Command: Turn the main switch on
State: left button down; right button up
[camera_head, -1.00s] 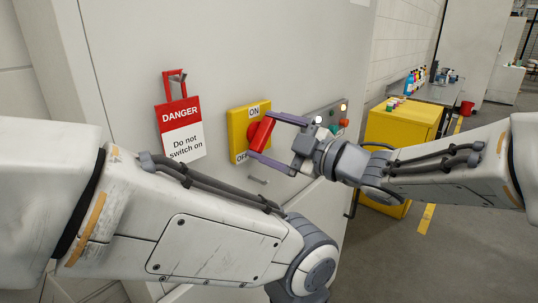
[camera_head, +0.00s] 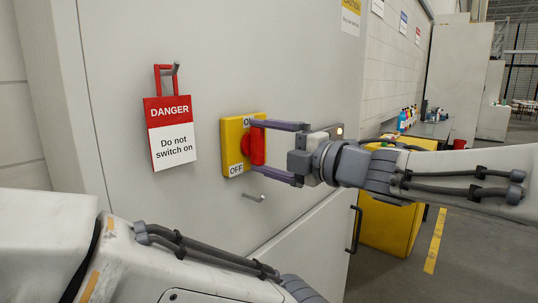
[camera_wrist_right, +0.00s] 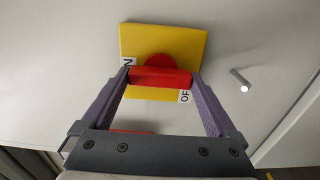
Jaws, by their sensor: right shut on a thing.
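The main switch is a yellow plate (camera_head: 233,150) with a red knob (camera_head: 254,147), fixed to a grey cabinet door. The OFF label shows at its lower left; the ON label at the top is partly hidden by a finger. My right gripper (camera_head: 256,146) comes from the right, with one purple finger above the knob and one below. In the right wrist view the red handle (camera_wrist_right: 160,77) spans between the fingers (camera_wrist_right: 160,86), which are shut on its ends. The handle stands roughly upright in the head view. My left gripper is out of view; only its arm shows.
A red and white "DANGER Do not switch on" tag (camera_head: 171,132) hangs on a hook left of the switch. A small metal handle or peg (camera_head: 254,198) sticks out below the switch. A yellow cabinet (camera_head: 385,225) stands to the right, behind my right arm.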

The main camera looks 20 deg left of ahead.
dwell(0.3)
jog(key=o, duration=1)
jog(key=b+v, duration=0.1)
jog(key=v, duration=0.9)
jog(key=shift+d, duration=0.2)
